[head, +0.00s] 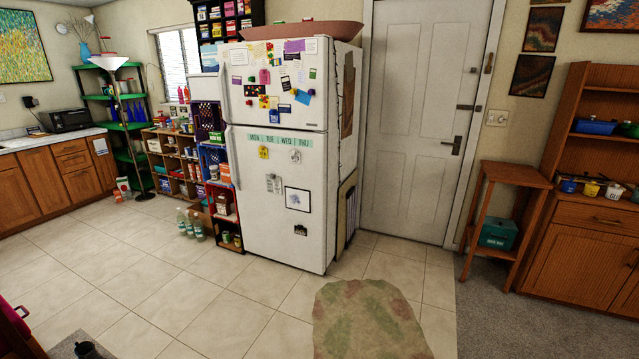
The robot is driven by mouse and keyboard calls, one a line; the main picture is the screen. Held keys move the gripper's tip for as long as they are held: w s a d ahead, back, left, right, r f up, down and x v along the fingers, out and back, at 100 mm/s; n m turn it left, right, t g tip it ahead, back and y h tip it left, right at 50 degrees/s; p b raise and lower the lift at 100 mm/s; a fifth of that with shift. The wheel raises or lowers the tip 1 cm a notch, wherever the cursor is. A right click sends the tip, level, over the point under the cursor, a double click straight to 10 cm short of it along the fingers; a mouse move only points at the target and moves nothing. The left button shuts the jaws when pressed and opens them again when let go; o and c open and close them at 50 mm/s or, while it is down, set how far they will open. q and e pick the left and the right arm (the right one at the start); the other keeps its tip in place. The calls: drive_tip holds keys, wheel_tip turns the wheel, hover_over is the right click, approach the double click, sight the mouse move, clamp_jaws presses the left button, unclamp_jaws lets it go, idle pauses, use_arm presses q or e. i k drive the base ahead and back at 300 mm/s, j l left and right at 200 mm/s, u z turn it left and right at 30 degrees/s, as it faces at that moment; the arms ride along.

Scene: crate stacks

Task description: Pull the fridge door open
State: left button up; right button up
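The white fridge (262,240) stands in the middle of the head view, across the tiled floor. It has an upper door (240,112) and a larger lower door (255,205), and both look shut. The upper door handle (223,97) and the lower door handle (232,157) are white vertical bars on the left edges. Magnets, papers and a weekday strip (280,140) cover the fronts. Neither of my grippers shows in this view, and nothing is touching the fridge.
Crate shelves (226,217) and bottles (190,224) stand close at the fridge's left. A rug (368,320) lies in front to the right. A closed room door (415,120) and wooden stand (490,215) are further right. The tiles before the fridge are clear.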

sight(268, 221)
drive_tip(key=i+u, duration=0.15)
drive_tip(key=i, duration=0.45)
drive_tip(key=i+l+u, duration=0.1)
drive_tip(key=i, duration=0.55)
